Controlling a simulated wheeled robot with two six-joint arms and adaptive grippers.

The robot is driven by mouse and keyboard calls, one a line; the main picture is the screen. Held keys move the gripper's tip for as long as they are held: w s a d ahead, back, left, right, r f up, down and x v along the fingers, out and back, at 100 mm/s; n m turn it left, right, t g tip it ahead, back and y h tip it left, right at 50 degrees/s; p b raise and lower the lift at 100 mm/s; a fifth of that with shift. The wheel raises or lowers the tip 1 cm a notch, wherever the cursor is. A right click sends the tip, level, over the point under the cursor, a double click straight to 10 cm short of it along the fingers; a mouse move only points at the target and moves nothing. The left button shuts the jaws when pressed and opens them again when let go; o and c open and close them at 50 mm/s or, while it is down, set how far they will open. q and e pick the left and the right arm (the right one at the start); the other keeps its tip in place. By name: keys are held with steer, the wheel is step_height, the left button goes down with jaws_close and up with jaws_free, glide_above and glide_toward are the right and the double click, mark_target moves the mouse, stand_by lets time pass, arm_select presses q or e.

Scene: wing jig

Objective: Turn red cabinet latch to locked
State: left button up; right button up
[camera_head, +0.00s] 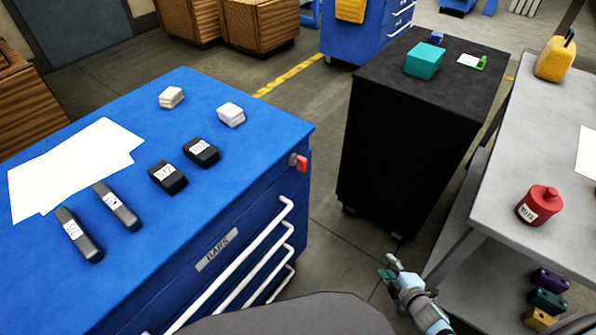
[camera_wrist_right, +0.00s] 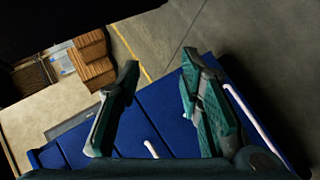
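The red latch (camera_head: 299,163) sits at the upper right front corner of the blue drawer cabinet (camera_head: 268,128), just below its top edge. My right gripper (camera_head: 388,268) is at the bottom right of the head view, to the right of the cabinet and lower than the latch, apart from it. In the right wrist view my right gripper (camera_wrist_right: 160,90) shows two teal-padded fingers spread apart with nothing between them. The blue drawer fronts with white handles lie beyond the fingers there. The latch cannot be made out in the wrist view. My left gripper is not in view.
On the cabinet top lie papers (camera_head: 85,160), two white blocks (camera_head: 231,113) and several black labelled items (camera_head: 168,177). White drawer handles (camera_head: 240,258) stick out in front. A black cabinet (camera_head: 405,130) and a grey table (camera_head: 490,190) with a red canister (camera_head: 540,204) stand right. Floor between is clear.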

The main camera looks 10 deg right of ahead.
steer(key=w+a+r+n+t+y+b, duration=0.1)
steer(key=w+r+n+t+y+b, duration=0.2)
steer(key=w+r+n, duration=0.6)
steer(key=n+y+b, duration=0.3)
steer(key=n+y, duration=0.6)
steer(key=n, duration=1.1)
glide_toward(307, 166)
steer(key=d+v, duration=0.1)
steer(key=v, duration=0.3)
steer(key=shift+n+y, duration=0.3)
steer(key=shift+n, duration=0.1)
steer(key=x, duration=1.4)
steer(key=shift+a+f, duration=0.15)
steer(key=shift+a, duration=0.25)
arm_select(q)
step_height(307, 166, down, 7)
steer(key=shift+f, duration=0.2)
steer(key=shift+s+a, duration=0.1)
arm_select(e)
steer(key=shift+c, duration=0.5)
jaws_close()
